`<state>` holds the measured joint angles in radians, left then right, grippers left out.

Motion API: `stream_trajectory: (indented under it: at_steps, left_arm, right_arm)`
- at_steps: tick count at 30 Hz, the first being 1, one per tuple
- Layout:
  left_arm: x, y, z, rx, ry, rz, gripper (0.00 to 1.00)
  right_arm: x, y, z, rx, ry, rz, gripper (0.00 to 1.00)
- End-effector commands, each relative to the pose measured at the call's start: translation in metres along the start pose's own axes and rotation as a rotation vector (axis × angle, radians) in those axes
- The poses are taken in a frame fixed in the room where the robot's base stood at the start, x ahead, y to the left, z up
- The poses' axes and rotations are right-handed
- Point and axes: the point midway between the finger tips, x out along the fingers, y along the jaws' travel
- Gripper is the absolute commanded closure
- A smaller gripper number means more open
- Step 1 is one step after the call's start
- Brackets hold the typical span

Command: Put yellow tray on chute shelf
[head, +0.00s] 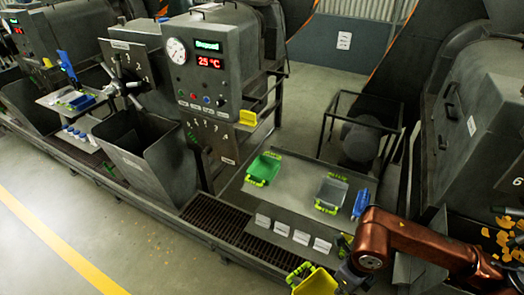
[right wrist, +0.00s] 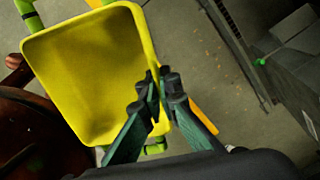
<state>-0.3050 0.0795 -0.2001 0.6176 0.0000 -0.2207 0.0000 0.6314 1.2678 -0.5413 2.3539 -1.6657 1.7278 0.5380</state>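The yellow tray (head: 316,283) is at the bottom of the head view, partly cut off by the frame edge, with bright green handles. In the right wrist view the yellow tray (right wrist: 90,75) fills the upper left, its hollow side facing the camera. My right gripper (right wrist: 160,92) has its dark green fingers closed on the tray's right rim. In the head view the right gripper (head: 342,278) is beside the tray, small and partly hidden. I cannot tell which surface is the chute shelf. My left gripper is not in view.
A control panel (head: 205,65) stands behind. A hopper (head: 150,160) and machine (head: 480,110) flank the table. A grating (head: 235,235) runs in front.

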Motion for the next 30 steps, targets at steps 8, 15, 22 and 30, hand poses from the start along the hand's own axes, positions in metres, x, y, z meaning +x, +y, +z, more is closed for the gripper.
stream_trajectory:
  at_steps: [8,15,22,30]
  left_arm:
    - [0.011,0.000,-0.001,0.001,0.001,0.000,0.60]
    - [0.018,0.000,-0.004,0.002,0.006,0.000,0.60]
    - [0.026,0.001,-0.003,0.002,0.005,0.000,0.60]
    - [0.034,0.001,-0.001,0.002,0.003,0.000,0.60]
  right_arm:
    - [0.014,-0.007,0.027,-0.536,-0.003,0.004,1.00]
    - [0.025,-0.013,0.049,-1.003,-0.004,0.003,1.00]
    - [0.035,-0.018,0.070,-1.453,0.000,0.003,1.00]
    - [0.048,-0.023,0.094,-1.982,0.011,0.005,1.00]
